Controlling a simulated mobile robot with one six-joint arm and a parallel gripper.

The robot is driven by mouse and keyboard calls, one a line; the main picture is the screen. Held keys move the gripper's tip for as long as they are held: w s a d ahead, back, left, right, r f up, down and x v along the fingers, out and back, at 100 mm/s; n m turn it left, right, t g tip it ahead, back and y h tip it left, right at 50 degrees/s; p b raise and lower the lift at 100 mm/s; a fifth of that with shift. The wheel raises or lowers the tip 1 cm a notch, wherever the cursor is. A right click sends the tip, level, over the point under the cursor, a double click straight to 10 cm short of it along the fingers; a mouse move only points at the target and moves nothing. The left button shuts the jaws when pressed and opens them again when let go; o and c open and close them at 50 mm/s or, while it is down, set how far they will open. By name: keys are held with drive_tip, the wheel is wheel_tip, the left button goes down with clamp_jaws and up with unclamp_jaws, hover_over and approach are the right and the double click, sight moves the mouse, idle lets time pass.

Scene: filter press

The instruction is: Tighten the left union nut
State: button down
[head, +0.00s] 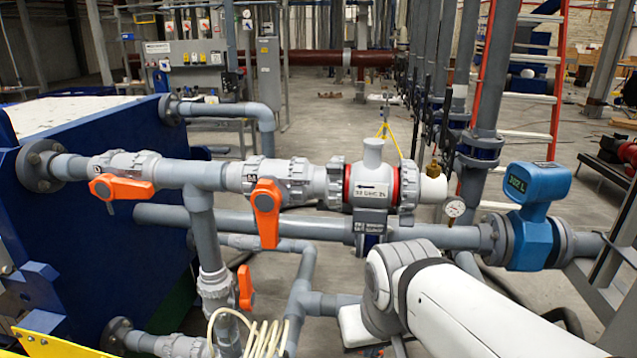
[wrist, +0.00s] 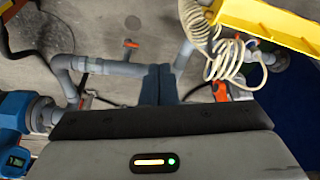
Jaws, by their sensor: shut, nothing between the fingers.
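The left union nut (head: 335,187) is a grey ribbed ring on the left side of a grey fitting (head: 371,188) marked with an arrow. A red ring shows between the nut and the fitting body. A matching right union nut (head: 408,187) sits on the other side. In the wrist view my gripper (wrist: 158,72) has its two dark fingers together, with nothing between them, over pipes and floor. In the head view my white arm is below and right of the fitting, and my fingertips cannot be made out. The nut is not identifiable in the wrist view.
Orange-handled valves (head: 267,212) and (head: 122,187) lie left of the nut. A grey pipe (head: 290,224) runs just below. A gauge (head: 454,208) and a blue meter (head: 533,220) are right. A coiled cream hose (wrist: 232,60) hangs by a yellow shelf (wrist: 270,22).

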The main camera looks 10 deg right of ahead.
drive_tip(key=w+r+m+t+h, duration=0.1)
drive_tip(key=w+r+t, duration=0.2)
drive_tip(key=w+r, duration=1.2)
drive_tip(key=m+t+h+p, duration=0.1)
drive_tip(key=m+t+h, duration=0.1)
drive_tip(key=m, duration=0.1)
approach(334, 165)
wheel_tip(334, 165, up, 2)
drive_tip(key=w+d, duration=0.1)
drive_tip(key=w, duration=0.2)
drive_tip(key=x, duration=0.2)
drive_tip(key=b+x, duration=0.1)
drive_tip(key=x, duration=0.2)
drive_tip(key=b+x, duration=0.1)
drive_tip(key=x, duration=0.2)
drive_tip(key=shift+s+a+f, duration=0.15)
drive_tip(key=shift+f, duration=0.4)
drive_tip(key=shift+f, duration=0.1)
